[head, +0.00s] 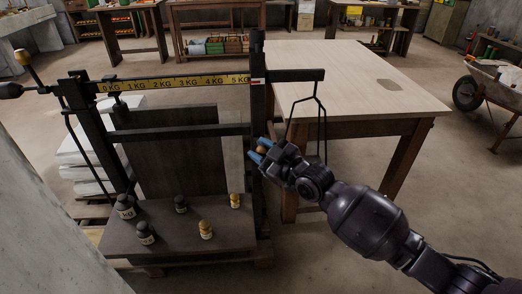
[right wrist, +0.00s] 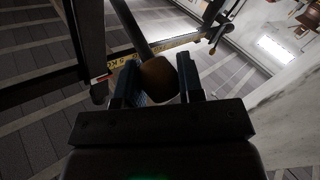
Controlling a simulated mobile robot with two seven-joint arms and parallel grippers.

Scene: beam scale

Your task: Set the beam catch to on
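The beam scale's beam (head: 175,83) carries a yellow kg ruler and lies roughly level across the upper left of the head view. A small brass-brown knob (head: 261,150) sits by the scale's right post (head: 258,110); it looks like the handle of the beam catch. My right gripper (head: 260,151) is at this knob, with a blue fingertip on each side. In the right wrist view the knob (right wrist: 157,80) fills the gap between the fingers, and a dark rod runs up from it. The fingers appear closed on it. The catch's other parts are hard to make out. My left gripper is out of view.
Several dark and brass weights (head: 205,229) stand on the scale platform (head: 180,240). A wooden table (head: 350,75) is behind and right of the scale. A hanging wire frame (head: 320,125) is near my right gripper. A wheelbarrow (head: 490,85) stands far right.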

